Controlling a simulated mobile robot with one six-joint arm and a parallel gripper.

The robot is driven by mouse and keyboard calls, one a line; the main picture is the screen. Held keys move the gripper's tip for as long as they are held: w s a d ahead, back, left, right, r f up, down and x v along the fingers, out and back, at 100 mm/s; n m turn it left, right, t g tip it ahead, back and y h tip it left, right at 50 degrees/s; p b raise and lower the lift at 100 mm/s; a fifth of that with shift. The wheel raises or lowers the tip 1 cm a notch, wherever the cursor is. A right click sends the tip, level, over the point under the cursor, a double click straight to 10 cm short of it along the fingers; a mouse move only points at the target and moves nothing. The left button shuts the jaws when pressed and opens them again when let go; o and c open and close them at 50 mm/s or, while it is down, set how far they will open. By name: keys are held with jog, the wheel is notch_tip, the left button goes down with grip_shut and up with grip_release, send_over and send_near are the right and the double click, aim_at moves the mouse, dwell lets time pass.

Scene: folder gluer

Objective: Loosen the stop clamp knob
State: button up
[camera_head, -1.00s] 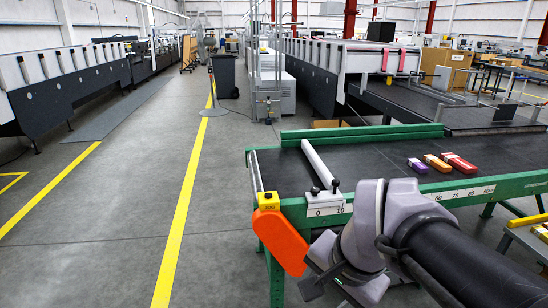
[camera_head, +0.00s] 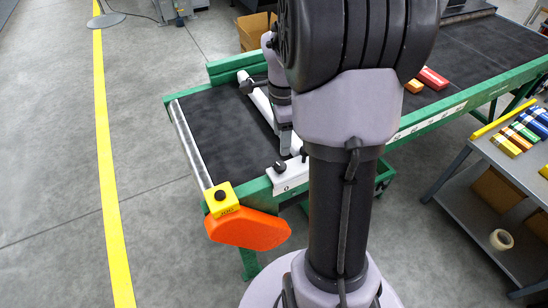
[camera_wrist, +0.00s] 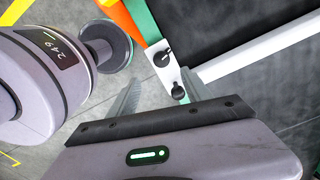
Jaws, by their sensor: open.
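The stop clamp is a white block (camera_head: 290,178) on the near green rail, at the end of a white stop bar (camera_head: 259,100). It carries two black knobs, one at its left (camera_head: 280,167) and one partly hidden beside my arm (camera_head: 304,155). Both knobs also show in the wrist view, the farther one (camera_wrist: 162,58) and the nearer one (camera_wrist: 178,92). My gripper (camera_wrist: 160,82) is open and empty, its fingers pointing toward the clamp. The nearer knob appears close to the right finger; contact cannot be told. In the head view my gripper (camera_head: 286,143) is partly hidden by my arm.
An orange guard (camera_head: 248,230) and a yellow button box (camera_head: 221,198) sit at the table's near left corner. The black belt (camera_head: 225,125) is clear left of the bar. Red and orange cartons (camera_head: 433,78) lie farther right. A grey cart (camera_head: 480,150) stands at right.

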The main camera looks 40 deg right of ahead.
aim_at(280, 166)
jog(key=f+b, duration=0.2)
jog(key=f, duration=0.3)
jog(key=f+b, duration=0.1)
jog(key=f, duration=0.5)
jog(key=shift+w+f+b, duration=0.2)
jog(key=shift+f+b, duration=0.05)
jog(key=shift+b, duration=0.1)
grip_shut()
